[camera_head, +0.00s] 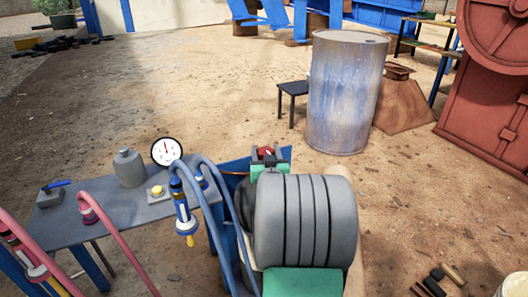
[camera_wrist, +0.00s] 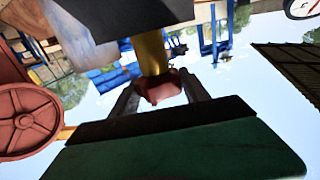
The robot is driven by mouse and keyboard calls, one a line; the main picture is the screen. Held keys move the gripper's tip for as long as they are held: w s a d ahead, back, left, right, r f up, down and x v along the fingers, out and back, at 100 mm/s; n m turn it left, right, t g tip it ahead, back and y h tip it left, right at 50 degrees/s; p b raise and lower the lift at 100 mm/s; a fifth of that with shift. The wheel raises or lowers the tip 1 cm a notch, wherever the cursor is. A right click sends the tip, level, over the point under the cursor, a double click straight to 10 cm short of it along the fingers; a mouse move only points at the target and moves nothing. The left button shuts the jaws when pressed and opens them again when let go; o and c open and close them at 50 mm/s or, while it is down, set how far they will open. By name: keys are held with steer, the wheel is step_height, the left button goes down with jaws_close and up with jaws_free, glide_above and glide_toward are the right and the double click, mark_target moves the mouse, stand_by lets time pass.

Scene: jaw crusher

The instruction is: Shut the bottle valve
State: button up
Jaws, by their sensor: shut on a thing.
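The bottle valve shows as a red knob (camera_wrist: 158,88) on a yellow stem (camera_wrist: 150,52) in the wrist view. My gripper (camera_wrist: 163,92) has one grey finger on each side of the knob and is shut on it. In the head view, my gripper (camera_head: 265,159) is beyond the ribbed grey part of my arm, and a little of the red knob (camera_head: 265,152) shows between dark fingers. The bottle below the knob is hidden by my arm. I cannot tell how far the knob is turned.
A grey table (camera_head: 110,208) on the left holds a round gauge (camera_head: 166,151), a grey bottle-shaped vessel (camera_head: 129,168) and a yellow button box (camera_head: 157,192). Hoses hang close to my arm. Open ground lies beyond.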

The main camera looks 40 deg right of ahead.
steer(key=o, duration=1.2)
steer(key=shift+w+a, duration=0.15)
steer(key=shift+w, duration=0.05)
steer(key=shift+c, duration=0.2)
steer(key=shift+o, duration=1)
steer(key=shift+s, duration=0.1)
steer(key=p+v, duration=0.1)
steer(key=v, duration=0.6)
steer(key=shift+s, duration=0.35)
steer(key=shift+a+r, duration=0.1)
steer(key=shift+a, duration=0.1)
